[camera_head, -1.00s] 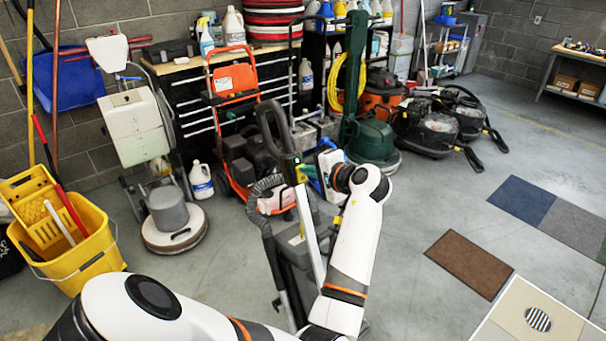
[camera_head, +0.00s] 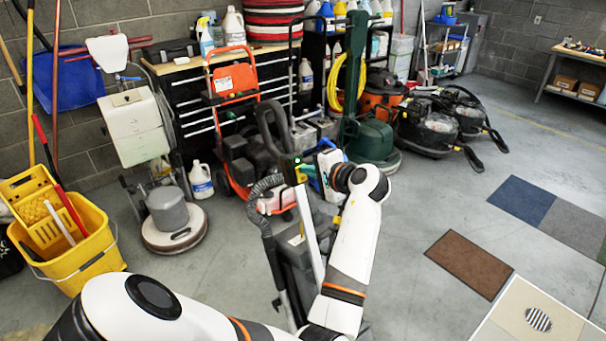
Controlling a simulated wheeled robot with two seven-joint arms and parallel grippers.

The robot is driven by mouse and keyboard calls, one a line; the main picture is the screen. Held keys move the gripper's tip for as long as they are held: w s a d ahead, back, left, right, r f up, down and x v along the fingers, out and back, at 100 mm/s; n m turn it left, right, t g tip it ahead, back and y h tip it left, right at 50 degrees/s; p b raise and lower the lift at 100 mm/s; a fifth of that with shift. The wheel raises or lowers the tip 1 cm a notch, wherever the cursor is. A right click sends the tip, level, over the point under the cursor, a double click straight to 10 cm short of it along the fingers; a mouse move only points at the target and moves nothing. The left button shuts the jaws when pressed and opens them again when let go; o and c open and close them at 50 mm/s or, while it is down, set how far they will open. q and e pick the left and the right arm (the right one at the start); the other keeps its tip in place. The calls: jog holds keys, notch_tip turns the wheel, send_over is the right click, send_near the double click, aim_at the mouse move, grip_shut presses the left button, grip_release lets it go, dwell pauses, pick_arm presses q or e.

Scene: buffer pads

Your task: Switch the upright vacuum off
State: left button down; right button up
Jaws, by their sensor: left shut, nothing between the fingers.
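The upright vacuum (camera_head: 293,246) stands in the middle of the head view, grey and dark, with a ribbed hose and a black loop handle (camera_head: 272,128) at its top. A small green light (camera_head: 297,160) shows on its upper part below the handle. My left gripper (camera_head: 308,172) is shut and empty, with its fingertips close to the right side of that upper part. Whether they touch it I cannot tell. My left forearm hides the vacuum's lower right side. The switch itself is too small to make out. My right gripper is not in view.
An orange pressure washer (camera_head: 232,85) and a green floor machine (camera_head: 371,143) stand just behind the vacuum. A floor polisher (camera_head: 172,215) and a yellow mop bucket (camera_head: 75,250) are to the left. The floor at right is open, with flat mats (camera_head: 469,264).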

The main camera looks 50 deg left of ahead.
pick_arm(q)
jog(key=shift+a+f, duration=0.1)
jog(key=shift+a, duration=0.2)
jog(key=p+v, duration=0.2)
jog(key=v, duration=0.4)
jog(key=shift+p, duration=0.4)
